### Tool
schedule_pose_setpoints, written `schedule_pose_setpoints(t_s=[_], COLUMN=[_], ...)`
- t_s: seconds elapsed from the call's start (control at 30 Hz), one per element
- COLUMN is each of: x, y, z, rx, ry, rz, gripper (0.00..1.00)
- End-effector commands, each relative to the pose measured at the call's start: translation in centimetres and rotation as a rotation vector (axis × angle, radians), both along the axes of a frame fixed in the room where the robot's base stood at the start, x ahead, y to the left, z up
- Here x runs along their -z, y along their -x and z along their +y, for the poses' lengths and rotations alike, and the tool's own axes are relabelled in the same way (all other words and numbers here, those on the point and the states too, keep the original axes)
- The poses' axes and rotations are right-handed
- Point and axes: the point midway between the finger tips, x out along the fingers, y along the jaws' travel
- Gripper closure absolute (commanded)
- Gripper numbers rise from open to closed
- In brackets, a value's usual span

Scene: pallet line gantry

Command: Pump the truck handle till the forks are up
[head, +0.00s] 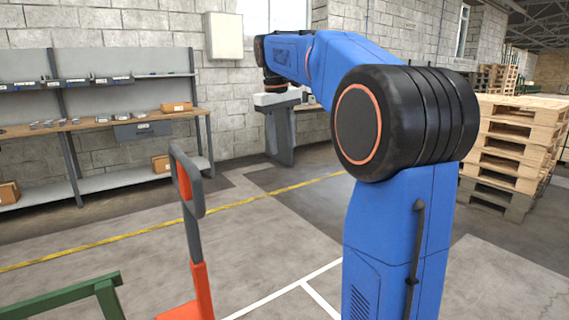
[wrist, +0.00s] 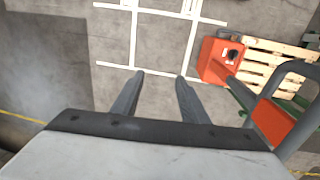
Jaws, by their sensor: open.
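The truck handle (head: 188,185) stands upright at left centre in the head view, a dark grey loop on an orange-red shaft (head: 202,290). The wrist view shows the grey loop (wrist: 298,68) at the right edge, with red parts below it and a red truck body (wrist: 212,62) left of it. The forks cannot be made out. My gripper (head: 281,160) hangs fingers-down beyond the handle in the head view. Its two fingers (wrist: 160,76) are spread and empty in the wrist view, apart from the handle, with bare floor between them.
A green frame (head: 108,290) stands at lower left. A workbench (head: 100,124) with small parts lines the back wall. Stacked wooden pallets (head: 515,140) stand at right. A pallet (wrist: 270,57) lies by the truck. The floor with white and yellow lines is clear mid-view.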

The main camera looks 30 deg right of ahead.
Motion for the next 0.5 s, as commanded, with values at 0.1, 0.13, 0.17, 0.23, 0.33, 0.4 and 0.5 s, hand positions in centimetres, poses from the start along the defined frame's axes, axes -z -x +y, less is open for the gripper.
schedule_pose_setpoints(t_s=[0.1, 0.13, 0.17, 0.23, 0.33, 0.4, 0.5], x=[-2.4, -3.0, -3.6, -5.0, -6.8, -7.9, -9.0], y=[-0.1, -0.1, -0.1, -0.1, -0.1, -0.1, -0.1], z=[0.3, 0.3, 0.4, 0.6, 0.8, 0.9, 1.1], rx=[0.0, 0.0, 0.0, 0.0, 0.0, 0.0, -0.001], ry=[0.001, 0.001, 0.001, 0.001, 0.001, 0.0, 0.0], rz=[-0.002, -0.002, -0.002, -0.002, -0.002, -0.001, 0.0], gripper=[0.6, 0.6, 0.6, 0.6, 0.6, 0.6, 0.6])
